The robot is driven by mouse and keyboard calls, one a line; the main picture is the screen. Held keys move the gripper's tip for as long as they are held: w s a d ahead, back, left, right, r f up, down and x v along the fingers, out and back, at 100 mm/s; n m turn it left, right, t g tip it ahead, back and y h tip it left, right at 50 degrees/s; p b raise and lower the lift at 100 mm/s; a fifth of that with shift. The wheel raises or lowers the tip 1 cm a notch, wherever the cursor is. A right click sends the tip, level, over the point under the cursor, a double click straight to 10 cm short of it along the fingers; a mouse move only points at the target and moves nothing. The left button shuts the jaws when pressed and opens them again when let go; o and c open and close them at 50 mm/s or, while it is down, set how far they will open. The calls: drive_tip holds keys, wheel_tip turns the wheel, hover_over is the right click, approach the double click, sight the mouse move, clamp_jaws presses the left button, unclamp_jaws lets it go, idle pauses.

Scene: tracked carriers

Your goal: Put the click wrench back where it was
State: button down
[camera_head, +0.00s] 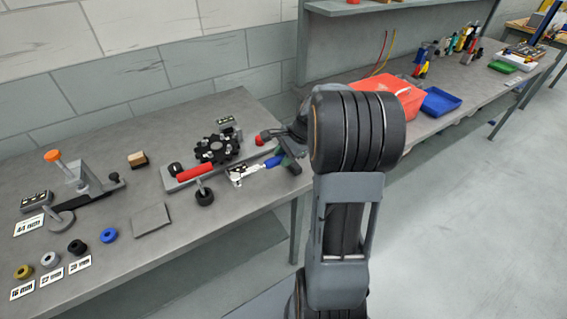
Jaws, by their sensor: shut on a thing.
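My arm's large dark joint stands just right of the gripper, and the fingertips are partly hidden.
A fixture with a black toothed hub (216,149) and a red handle (195,172) lies left of the gripper. A grey pad (151,219), coloured rings and an orange-knobbed press (54,156) stand farther left. A red bin (397,97) and blue tray (440,101) are behind right.

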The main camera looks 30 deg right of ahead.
drive_tip(key=shift+w+d+f, duration=0.1)
drive_tip(key=shift+w+f, duration=0.15)
drive_tip(key=shift+f, duration=1.6)
drive_tip(key=shift+f, duration=0.2)
drive_tip(key=c, duration=0.8)
unclamp_jaws()
drive_tip(key=shift+r, duration=0.1)
